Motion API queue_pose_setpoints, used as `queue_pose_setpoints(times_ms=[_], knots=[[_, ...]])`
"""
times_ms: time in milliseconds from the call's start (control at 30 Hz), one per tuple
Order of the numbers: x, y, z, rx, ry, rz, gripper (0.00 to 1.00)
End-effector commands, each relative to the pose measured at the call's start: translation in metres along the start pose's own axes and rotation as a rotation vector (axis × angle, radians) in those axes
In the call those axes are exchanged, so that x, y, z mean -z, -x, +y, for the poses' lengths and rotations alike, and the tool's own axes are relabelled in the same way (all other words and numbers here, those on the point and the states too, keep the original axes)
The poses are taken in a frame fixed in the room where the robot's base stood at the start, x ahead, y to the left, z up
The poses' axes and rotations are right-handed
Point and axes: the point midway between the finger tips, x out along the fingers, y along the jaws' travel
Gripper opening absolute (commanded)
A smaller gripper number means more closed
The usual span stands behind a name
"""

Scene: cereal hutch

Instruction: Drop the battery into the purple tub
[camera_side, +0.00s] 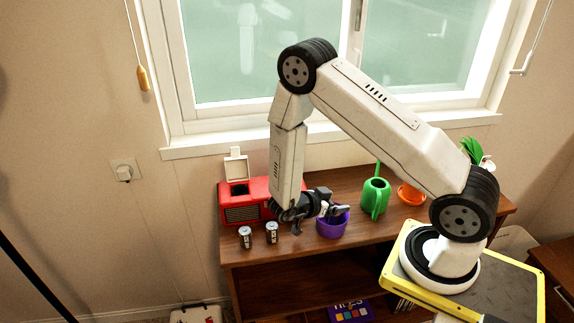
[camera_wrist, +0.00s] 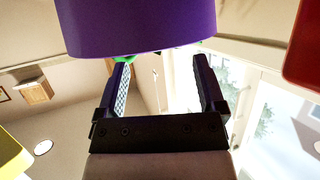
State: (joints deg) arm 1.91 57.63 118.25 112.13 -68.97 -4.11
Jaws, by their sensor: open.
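Two small dark cylinders with pale tops stand upright at the hutch's front left in the side view; they look like batteries, the left one (camera_side: 245,238) and the right one (camera_side: 272,233). The purple tub (camera_side: 333,227) stands to their right, and its wall fills the top of the wrist view (camera_wrist: 140,25). My gripper (camera_side: 343,211) is beside and partly in front of the tub's upper part, its fingers pointing right. In the wrist view my gripper (camera_wrist: 160,65) has its fingers apart, with no battery between them. The tub's inside is hidden.
A red radio-like box (camera_side: 247,203) with a raised pale lid stands behind the batteries. A green watering can (camera_side: 375,197) and an orange dish (camera_side: 411,194) stand right of the tub. The wooden hutch top (camera_side: 308,246) has a close front edge.

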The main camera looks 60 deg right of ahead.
Motion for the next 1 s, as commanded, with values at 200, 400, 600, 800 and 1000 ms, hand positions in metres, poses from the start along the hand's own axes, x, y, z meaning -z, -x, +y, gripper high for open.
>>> queue_pose_setpoints(times_ms=[200, 400, 600, 800, 1000], knots=[[0.0, 0.014, -0.001, 0.004, -0.002, -0.001, 0.88], [0.0, 0.038, -0.001, 0.005, -0.003, 0.0, 0.88], [0.0, 0.063, -0.001, 0.004, -0.002, 0.0, 0.88], [0.0, 0.076, -0.001, 0.002, -0.001, 0.0, 0.88], [0.0, 0.077, 0.0, 0.0, -0.001, 0.0, 0.88]])
